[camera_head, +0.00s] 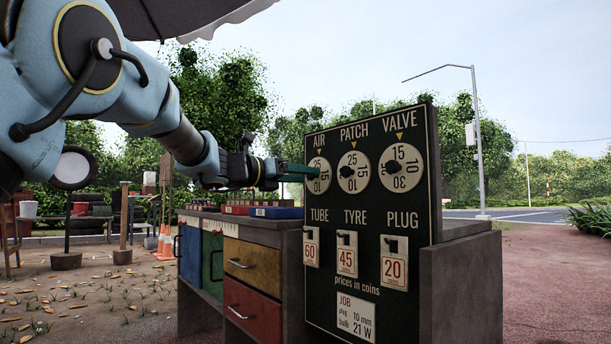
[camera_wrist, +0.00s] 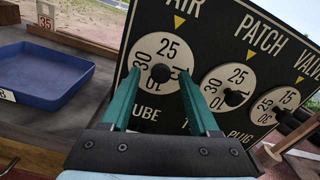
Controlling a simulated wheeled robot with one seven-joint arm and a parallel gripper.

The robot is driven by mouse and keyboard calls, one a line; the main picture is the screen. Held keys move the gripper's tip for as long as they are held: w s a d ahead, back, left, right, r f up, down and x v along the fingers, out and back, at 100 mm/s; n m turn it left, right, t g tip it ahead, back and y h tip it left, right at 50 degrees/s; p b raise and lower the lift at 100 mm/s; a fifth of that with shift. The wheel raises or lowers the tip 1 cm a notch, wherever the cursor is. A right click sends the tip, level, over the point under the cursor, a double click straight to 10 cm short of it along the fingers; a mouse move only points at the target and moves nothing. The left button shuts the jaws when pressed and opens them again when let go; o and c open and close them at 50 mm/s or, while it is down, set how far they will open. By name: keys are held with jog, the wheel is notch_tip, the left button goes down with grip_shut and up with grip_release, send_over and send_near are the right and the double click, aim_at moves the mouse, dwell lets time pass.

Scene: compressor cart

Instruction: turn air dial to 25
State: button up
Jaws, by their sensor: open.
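The AIR dial (camera_head: 318,185) is a round white disc at the upper left of the black panel, with a dark centre knob that shows in the wrist view (camera_wrist: 160,73). Its 25 lies at the top, in line with the yellow pointer above it. My gripper (camera_wrist: 158,76) is open in front of this dial. Its two teal fingers stand on either side of the knob, and a gap shows on both sides. I cannot tell how deep the tips reach. In the head view my gripper (camera_head: 303,171) comes in from the left, its tips overlapping the dial's left part.
The PATCH dial (camera_head: 353,185) shows 25 at its pointer and the VALVE dial (camera_head: 402,184) shows 15. Price tags hang below on the panel (camera_head: 325,290). A blue tray (camera_wrist: 42,75) lies on the bench left of the panel. Open air lies in front of the panel.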

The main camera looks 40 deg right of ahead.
jog(key=a+p, duration=0.2)
jog(key=a, duration=0.7)
jog(key=shift+w+a, duration=0.2)
jog(key=shift+a, duration=0.1)
